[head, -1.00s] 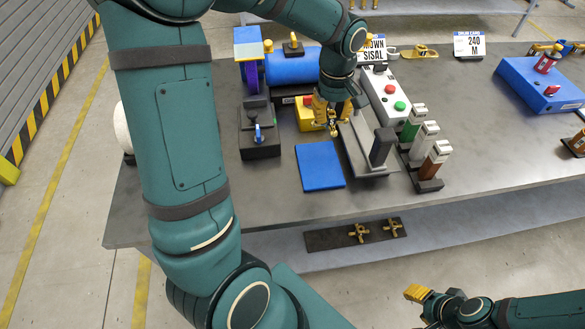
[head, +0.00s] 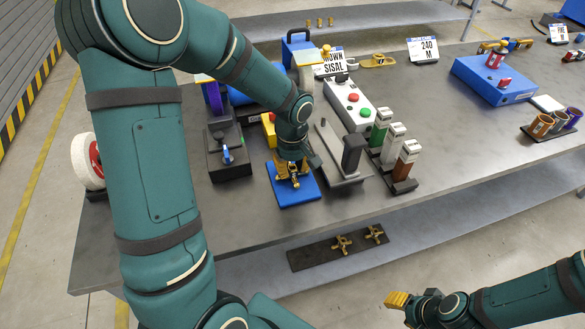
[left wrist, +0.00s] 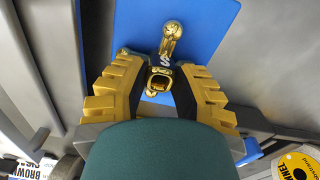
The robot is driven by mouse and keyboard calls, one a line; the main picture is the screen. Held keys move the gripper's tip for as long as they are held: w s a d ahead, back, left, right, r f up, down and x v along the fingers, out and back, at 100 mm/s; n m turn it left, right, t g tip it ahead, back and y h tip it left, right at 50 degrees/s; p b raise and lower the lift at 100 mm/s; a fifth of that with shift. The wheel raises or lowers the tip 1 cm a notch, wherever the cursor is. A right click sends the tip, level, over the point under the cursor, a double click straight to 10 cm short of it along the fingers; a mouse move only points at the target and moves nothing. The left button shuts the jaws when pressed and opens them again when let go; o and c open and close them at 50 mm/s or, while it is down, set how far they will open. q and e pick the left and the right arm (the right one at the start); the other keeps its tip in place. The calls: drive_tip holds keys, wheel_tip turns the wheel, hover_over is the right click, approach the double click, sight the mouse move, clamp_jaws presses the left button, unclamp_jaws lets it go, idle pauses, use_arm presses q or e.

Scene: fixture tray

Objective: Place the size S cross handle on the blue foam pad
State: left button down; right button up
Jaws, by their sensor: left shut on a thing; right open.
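The blue foam pad (head: 290,191) lies flat on the table in front of the yellow box, and it fills the upper middle of the left wrist view (left wrist: 215,30). My left gripper (head: 290,178) is over the pad, pointing down, with yellow fingers. In the left wrist view its fingers (left wrist: 160,85) are shut on a brass cross handle (left wrist: 171,42) marked with an S. The handle is seen against the pad; whether it touches the pad I cannot tell. My right gripper (head: 397,299) is open and empty at the lower right, away from the table.
A grey metal stand (head: 338,160) is just right of the pad, and a black box with a blue lever (head: 227,158) is to its left. Two other brass handles (head: 342,245) lie on a dark strip on the lower shelf. Several coloured-handled tools (head: 404,165) stand farther right.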

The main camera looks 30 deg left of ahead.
use_arm(q)
drive_tip(key=shift+f, duration=0.15)
drive_tip(key=c, duration=0.8)
unclamp_jaws()
drive_tip(key=shift+r, duration=0.4)
wheel_tip(320, 180, up, 12)
drive_tip(key=p, duration=0.2)
drive_tip(key=shift+f, duration=0.2)
drive_tip(key=shift+s+f, duration=0.1)
drive_tip(key=shift+s, duration=0.05)
